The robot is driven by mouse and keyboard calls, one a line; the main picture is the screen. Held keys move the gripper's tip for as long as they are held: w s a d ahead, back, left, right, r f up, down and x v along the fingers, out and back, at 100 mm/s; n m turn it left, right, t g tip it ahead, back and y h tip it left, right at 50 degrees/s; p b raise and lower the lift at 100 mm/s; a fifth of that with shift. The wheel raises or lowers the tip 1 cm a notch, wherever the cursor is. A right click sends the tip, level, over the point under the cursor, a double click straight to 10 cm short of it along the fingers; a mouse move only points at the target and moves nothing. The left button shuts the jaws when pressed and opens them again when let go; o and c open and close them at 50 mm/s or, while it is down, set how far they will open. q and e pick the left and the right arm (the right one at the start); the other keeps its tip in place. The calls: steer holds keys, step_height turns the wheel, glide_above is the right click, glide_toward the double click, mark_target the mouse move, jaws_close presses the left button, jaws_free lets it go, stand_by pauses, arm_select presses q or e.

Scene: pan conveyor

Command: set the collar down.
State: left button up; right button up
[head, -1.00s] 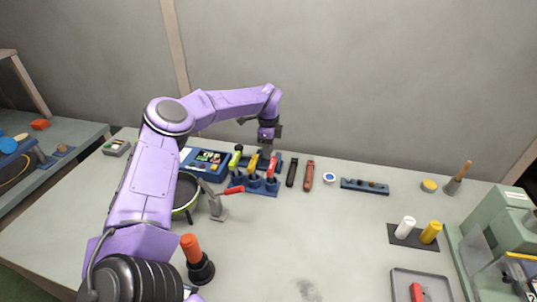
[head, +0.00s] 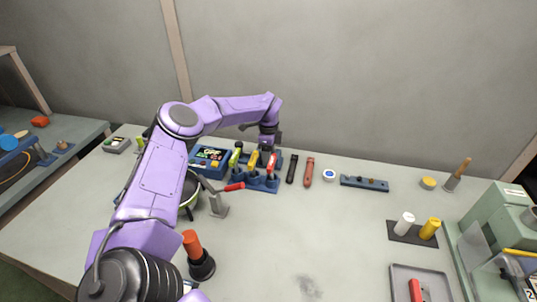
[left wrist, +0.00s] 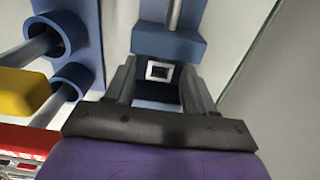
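My left gripper (head: 268,148) points down at the back edge of the blue tool rack (head: 262,187). In the left wrist view its two dark fingers (left wrist: 160,82) stand apart, on either side of a dark blue part. A small square metal ring (left wrist: 160,71) with a dark centre shows between the fingertips. I cannot tell whether this ring is the collar or a fitting of the blue part, nor whether the fingers touch it. No separate collar shows clearly in the head view, where the arm and rack hide the spot. My right gripper is not in view.
Yellow and red handled tools (head: 254,158) stand in the rack close by the gripper. Dark and red tools (head: 309,172) lie to the right. The middle of the table is clear.

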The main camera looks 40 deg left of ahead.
arm_select(q)
steer(key=shift+r, duration=0.1)
steer(key=shift+r+p, duration=0.35)
steer(key=shift+p, duration=0.1)
step_height(320, 180, up, 12)
steer(key=b, duration=0.2)
steer(key=shift+f, duration=0.2)
